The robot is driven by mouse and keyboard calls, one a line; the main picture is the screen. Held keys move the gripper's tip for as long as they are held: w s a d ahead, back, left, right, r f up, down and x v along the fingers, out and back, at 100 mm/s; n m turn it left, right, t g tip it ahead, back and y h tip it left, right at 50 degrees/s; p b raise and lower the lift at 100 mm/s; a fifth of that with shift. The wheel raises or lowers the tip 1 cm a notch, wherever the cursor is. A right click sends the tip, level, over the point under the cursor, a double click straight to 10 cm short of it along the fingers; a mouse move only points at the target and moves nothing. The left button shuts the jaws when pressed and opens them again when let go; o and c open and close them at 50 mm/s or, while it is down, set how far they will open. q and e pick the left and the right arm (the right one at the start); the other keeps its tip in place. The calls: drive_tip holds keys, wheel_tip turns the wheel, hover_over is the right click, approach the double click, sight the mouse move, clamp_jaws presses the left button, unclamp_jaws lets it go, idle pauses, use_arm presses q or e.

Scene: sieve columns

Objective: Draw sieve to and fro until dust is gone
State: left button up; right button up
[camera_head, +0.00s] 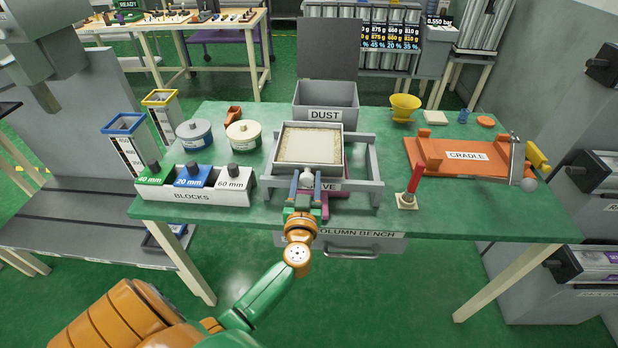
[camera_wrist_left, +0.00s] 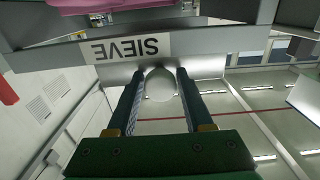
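The sieve (camera_head: 342,150) is a square grey tray on a grey rail frame (camera_head: 372,165) at the bench's middle. A pale layer fills it, with speckled tan grains along its edges. Its front bears a SIEVE label, seen upside down in the left wrist view (camera_wrist_left: 138,48). My left gripper (camera_head: 306,182) is at the sieve's front, its two fingers on either side of the round pale knob (camera_wrist_left: 160,84) and apparently touching it. The grey DUST box (camera_head: 325,104) stands open just behind the sieve, lid raised. My right gripper is not in view.
On the green bench (camera_head: 480,215), the BLOCKS holder (camera_head: 190,196) and two round tins (camera_head: 243,135) stand left. A red-handled brush (camera_head: 411,187), the orange CRADLE (camera_head: 425,153) and a yellow funnel (camera_head: 405,106) are right. The front right bench is clear.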

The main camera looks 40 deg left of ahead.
use_arm(q)
drive_tip(key=shift+o, duration=1)
